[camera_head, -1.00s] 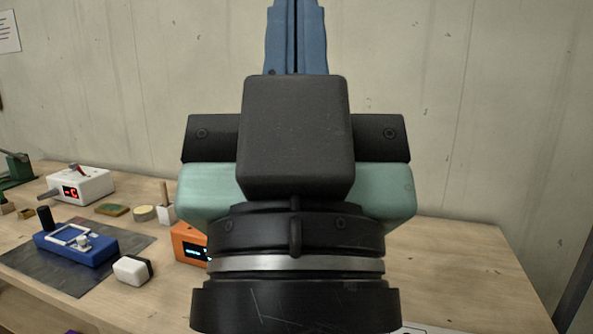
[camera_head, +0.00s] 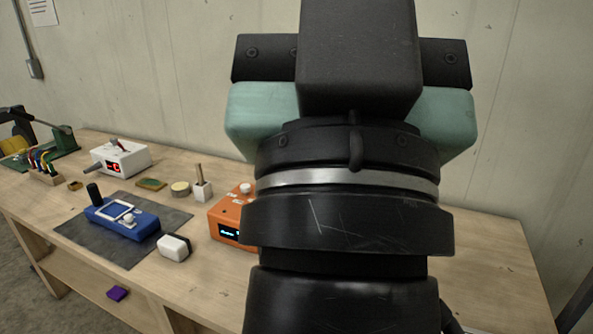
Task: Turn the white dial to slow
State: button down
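An orange box (camera_head: 226,216) with a lit display on its front stands on the table, partly hidden behind my arm. A white knob (camera_head: 246,187) sits on its top, with small marks too small to read. A blue device (camera_head: 122,221) on a dark mat also carries a small white knob (camera_head: 129,218). I cannot tell from the picture which knob is the dial named. My gripper (camera_head: 359,55) shows only its black and green body, high in front of me and right of the orange box. Its fingers are outside the view, and it touches none of these devices.
A white box (camera_head: 120,157) with a red display, a green tool (camera_head: 50,149), a black-and-white block (camera_head: 174,247) and a wooden-handled white block (camera_head: 202,190) stand on the table (camera_head: 488,270). A purple item (camera_head: 117,294) lies below. The table's right end looks clear.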

aim_at(246, 188)
jog(key=i+j+u, duration=0.35)
jog(key=i, duration=0.2)
jog(key=i+u, duration=0.35)
jog(key=i, duration=0.2)
jog(key=i+u, duration=0.35)
jog(key=i, duration=0.25)
